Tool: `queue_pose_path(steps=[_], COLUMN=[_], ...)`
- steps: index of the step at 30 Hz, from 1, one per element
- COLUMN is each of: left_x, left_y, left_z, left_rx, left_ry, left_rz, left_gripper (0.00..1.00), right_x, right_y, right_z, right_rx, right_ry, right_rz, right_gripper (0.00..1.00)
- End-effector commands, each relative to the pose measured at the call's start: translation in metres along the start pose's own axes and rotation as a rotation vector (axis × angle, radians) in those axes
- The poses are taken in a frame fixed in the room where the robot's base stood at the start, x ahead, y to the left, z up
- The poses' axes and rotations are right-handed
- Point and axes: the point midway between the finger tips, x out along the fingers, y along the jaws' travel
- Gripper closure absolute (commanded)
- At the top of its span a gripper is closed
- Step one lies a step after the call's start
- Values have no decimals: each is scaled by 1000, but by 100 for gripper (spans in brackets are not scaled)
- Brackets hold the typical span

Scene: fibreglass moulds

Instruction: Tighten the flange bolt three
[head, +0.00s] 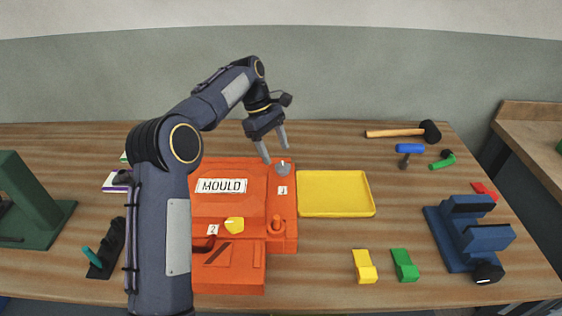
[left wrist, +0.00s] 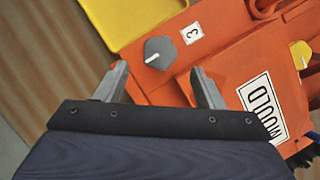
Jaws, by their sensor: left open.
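The orange mould (head: 248,190) stands on the bench with a "MOULD" plate. Flange bolt three is a grey hexagonal knob (head: 284,170) with a white line mark, at the mould's far right corner. In the left wrist view the grey bolt (left wrist: 160,53) sits beside a label reading 3 (left wrist: 192,33). My left gripper (head: 277,155) is open and empty, pointing down at the grey bolt. In the left wrist view the bolt appears between and just beyond the fingertips (left wrist: 160,68), with no clear contact. My right gripper is not in view.
A yellow bolt (head: 234,225) by label 2 and an orange post (head: 276,228) stand on the mould. A yellow tray (head: 335,193) is right of it. A mallet (head: 430,131), blue-headed hammer (head: 410,148) and blue clamp-like block (head: 468,235) lie farther right.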

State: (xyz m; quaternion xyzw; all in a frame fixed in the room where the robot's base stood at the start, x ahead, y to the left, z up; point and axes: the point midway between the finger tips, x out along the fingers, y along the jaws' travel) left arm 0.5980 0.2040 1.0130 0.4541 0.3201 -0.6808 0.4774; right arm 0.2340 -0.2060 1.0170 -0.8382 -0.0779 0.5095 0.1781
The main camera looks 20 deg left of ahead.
Motion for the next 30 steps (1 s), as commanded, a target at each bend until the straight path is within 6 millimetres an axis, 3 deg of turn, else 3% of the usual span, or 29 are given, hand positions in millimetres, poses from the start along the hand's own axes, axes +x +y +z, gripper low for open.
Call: queue_pose_path(steps=[7,18,28,30], left_x=[34,41,41,41], left_y=[0,0,0,0], left_z=[0,0,0,0], left_rx=[1,2,2,2], left_ry=[-1,0,0,0], left_rz=[0,2,2,2], left_gripper=[38,38,80,82], right_x=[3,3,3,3], right_y=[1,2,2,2], right_z=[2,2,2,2], right_rx=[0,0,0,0], right_ry=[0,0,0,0], right_rz=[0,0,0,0], right_gripper=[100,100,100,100])
